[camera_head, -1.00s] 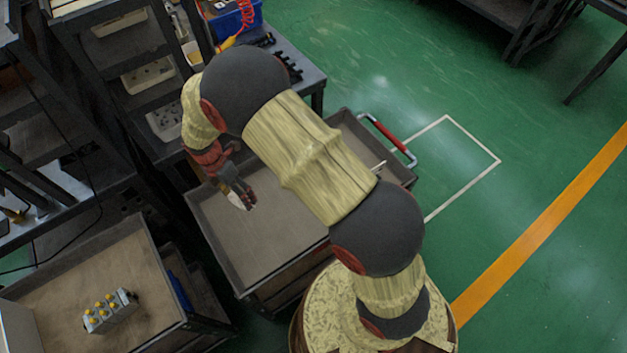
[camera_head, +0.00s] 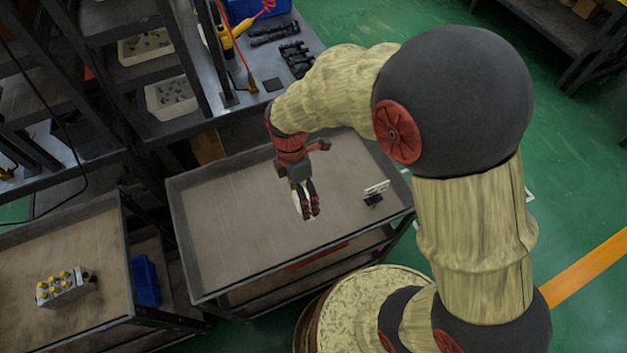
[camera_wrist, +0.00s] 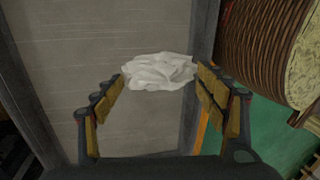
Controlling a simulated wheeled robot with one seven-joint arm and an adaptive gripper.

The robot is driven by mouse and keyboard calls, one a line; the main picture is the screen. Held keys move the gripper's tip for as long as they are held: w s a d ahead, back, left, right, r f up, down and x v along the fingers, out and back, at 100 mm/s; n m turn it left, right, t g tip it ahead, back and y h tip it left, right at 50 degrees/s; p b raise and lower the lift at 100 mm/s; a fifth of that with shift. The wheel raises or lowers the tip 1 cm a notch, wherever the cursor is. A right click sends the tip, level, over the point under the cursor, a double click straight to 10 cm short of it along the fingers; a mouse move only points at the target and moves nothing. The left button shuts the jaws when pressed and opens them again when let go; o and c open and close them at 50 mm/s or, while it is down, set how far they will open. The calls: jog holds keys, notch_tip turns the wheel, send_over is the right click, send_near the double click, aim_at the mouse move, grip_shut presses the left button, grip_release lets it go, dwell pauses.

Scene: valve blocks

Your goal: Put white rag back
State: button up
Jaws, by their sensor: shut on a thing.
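The white rag (camera_wrist: 158,72) is a crumpled bundle between the two fingers of my gripper (camera_wrist: 163,84) in the wrist view. In the head view the rag (camera_head: 297,203) shows as a small white patch beside the fingers, mostly hidden by them. My gripper (camera_head: 308,214) is shut on the rag and points down over the grey cart (camera_head: 235,245). The cart top also fills much of the wrist view (camera_wrist: 105,40). I cannot tell the exact height of the rag above the cart.
A small white-and-black holder (camera_head: 375,193) stands on the cart's right side. A second cart (camera_head: 85,235) at left holds a valve block (camera_head: 62,287) with yellow caps. A workbench (camera_head: 255,90) with black parts stands behind. The left part of the grey cart is clear.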

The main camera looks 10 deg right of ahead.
jog(key=w+f+b, duration=0.1)
jog(key=w+f, duration=0.2)
jog(key=w, duration=0.1)
jog(key=w+d+f+b, duration=0.1)
jog(key=w+f+b, duration=0.1)
jog(key=w+f, duration=0.1)
jog(key=w+f+b, duration=0.1)
jog(key=w+f, duration=0.2)
jog(key=w, duration=0.2)
jog(key=shift+w+d+b, duration=0.15)
jog(key=shift+w+b, duration=0.2)
jog(key=shift+w, duration=0.05)
jog(key=shift+w+f, duration=0.3)
jog(key=shift+f, duration=0.05)
jog(key=shift+w+f+b, duration=0.2)
jog(key=shift+f+b, duration=0.5)
jog(key=shift+f, duration=0.9)
jog(key=shift+f, duration=0.1)
jog(key=o, duration=0.9)
jog(key=shift+o, duration=0.6)
